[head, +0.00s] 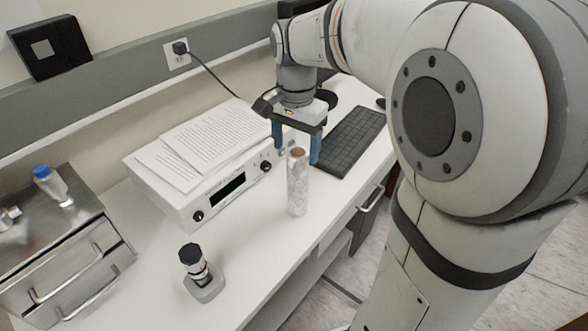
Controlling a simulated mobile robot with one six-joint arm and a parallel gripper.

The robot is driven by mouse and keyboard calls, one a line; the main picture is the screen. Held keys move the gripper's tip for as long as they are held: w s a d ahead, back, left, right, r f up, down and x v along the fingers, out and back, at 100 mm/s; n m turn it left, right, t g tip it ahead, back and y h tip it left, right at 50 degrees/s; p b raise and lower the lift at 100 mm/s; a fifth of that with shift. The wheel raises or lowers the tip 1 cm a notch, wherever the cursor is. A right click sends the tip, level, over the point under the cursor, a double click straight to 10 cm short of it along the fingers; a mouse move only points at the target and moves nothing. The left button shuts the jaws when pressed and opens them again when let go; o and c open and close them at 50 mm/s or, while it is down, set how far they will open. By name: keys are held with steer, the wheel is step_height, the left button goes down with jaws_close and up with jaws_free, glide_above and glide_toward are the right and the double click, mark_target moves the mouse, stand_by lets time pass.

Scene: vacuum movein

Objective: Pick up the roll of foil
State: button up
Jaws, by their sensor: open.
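The roll of foil (298,187) stands upright on the white desk. It is a pale, patterned cylinder with a brown core showing at its top. My gripper (297,156) points down at the top of the roll, with its blue fingers apart, one on each side of it in the picture. The gripper is open. I cannot tell from this one view whether the fingers are level with the roll's top or touching it.
A white instrument box (205,190) with papers (205,138) on top is left of the roll. A black keyboard (350,141) lies right of the gripper. A small black-topped device (203,278) stands in front. A metal case (75,250) with a blue-capped bottle (52,184) is at left.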

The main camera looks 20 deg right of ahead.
mark_target(297, 167)
steer(key=f, duration=0.6)
steer(key=shift+s+d+p, duration=0.1)
steer(key=shift+s+p, duration=0.25)
steer(key=shift+c, duration=0.6)
steer(key=shift+r, duration=0.1)
jaws_close()
